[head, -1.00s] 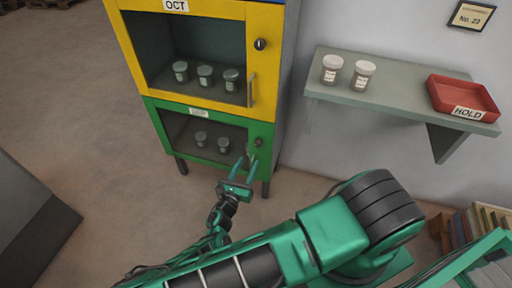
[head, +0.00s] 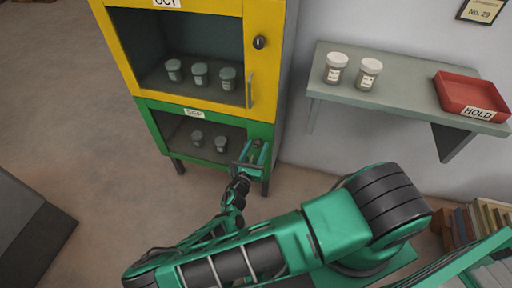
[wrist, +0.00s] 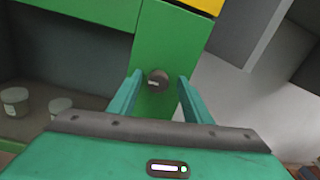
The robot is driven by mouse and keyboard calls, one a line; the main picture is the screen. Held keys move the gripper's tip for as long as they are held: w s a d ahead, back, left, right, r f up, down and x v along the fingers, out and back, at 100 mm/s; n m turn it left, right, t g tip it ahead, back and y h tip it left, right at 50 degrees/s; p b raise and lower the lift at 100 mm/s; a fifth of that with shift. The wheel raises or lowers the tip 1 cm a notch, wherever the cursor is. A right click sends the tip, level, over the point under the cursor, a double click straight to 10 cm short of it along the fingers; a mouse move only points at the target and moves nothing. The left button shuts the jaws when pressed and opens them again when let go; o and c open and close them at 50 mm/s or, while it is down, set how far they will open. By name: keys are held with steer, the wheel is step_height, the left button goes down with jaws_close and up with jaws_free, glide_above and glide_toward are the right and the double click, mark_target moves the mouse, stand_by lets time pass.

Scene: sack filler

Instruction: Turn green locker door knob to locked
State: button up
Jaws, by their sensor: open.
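The green locker (head: 160,122) is the lower locker, under the yellow one, with a glass-fronted door and two jars behind it. Its dark round knob (wrist: 158,80) shows in the wrist view on the green door frame, with a pale mark lying about level across its face. My gripper (wrist: 157,88) is open, with one finger on each side of the knob and a gap to both. In the head view my gripper (head: 254,152) is at the right side of the green door and partly covers the knob area. I cannot tell how deep the fingers reach around the knob.
The yellow locker (head: 190,95) above has its own knob and bar handle. At right, a wall shelf (head: 410,98) holds two white-capped jars and a red HOLD tray (head: 462,88). Books (head: 480,222) stand low at right.

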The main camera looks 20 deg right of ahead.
steer(key=shift+a, duration=0.15)
steer(key=shift+a, duration=0.1)
steer(key=c, duration=1.1)
steer(key=shift+o, duration=0.2)
steer(key=m, duration=0.8)
steer(key=shift+y, duration=0.3)
steer(key=m, duration=0.4)
steer(key=shift+s+m, duration=0.1)
steer(key=shift+m, duration=0.3)
steer(key=m, duration=0.4)
steer(key=shift+s+d+f+y, duration=0.1)
steer(key=shift+d+y, duration=0.15)
steer(key=shift+y, duration=0.05)
steer(key=shift+m, duration=0.4)
